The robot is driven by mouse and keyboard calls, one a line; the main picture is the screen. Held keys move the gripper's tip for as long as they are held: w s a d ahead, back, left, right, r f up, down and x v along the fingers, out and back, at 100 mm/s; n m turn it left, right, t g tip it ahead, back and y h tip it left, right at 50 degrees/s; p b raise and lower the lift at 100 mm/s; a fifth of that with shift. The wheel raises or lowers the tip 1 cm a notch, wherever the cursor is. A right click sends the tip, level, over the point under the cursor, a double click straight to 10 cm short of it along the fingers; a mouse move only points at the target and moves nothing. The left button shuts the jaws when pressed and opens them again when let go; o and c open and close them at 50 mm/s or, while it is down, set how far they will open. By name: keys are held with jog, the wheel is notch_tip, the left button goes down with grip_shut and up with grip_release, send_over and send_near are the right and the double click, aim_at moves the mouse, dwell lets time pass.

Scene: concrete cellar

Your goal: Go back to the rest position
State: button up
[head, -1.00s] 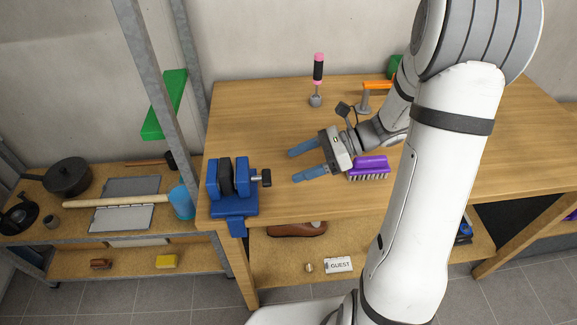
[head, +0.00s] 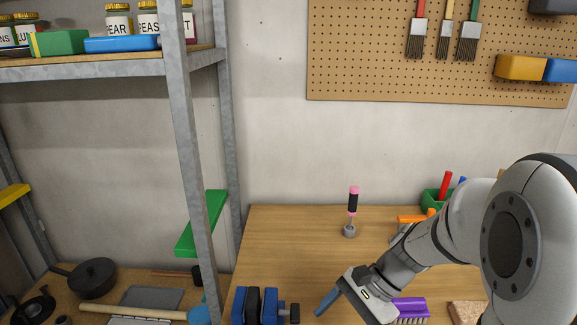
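My gripper (head: 326,303) is low in the head view, over the wooden workbench (head: 290,226). One blue finger shows, pointing down and left, set at the outer edge of the palm; the other is cut off by the bottom edge. The fingers stand apart with nothing seen between them. A purple brush (head: 410,305) lies just right of the gripper, partly behind it. A blue vise (head: 254,306) stands to its left, its lower part out of frame.
A pink-and-black handled tool (head: 352,203) stands upright at the back of the bench. An orange-handled item (head: 412,218) and a green holder (head: 434,202) are behind my arm. A metal shelf post (head: 187,130) rises at left. A pegboard (head: 375,60) hangs above.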

jog(key=s+d+r+n+t+h, duration=0.5)
jog(key=n+h, duration=0.2)
jog(key=n, duration=0.4)
jog(key=shift+d, duration=0.15)
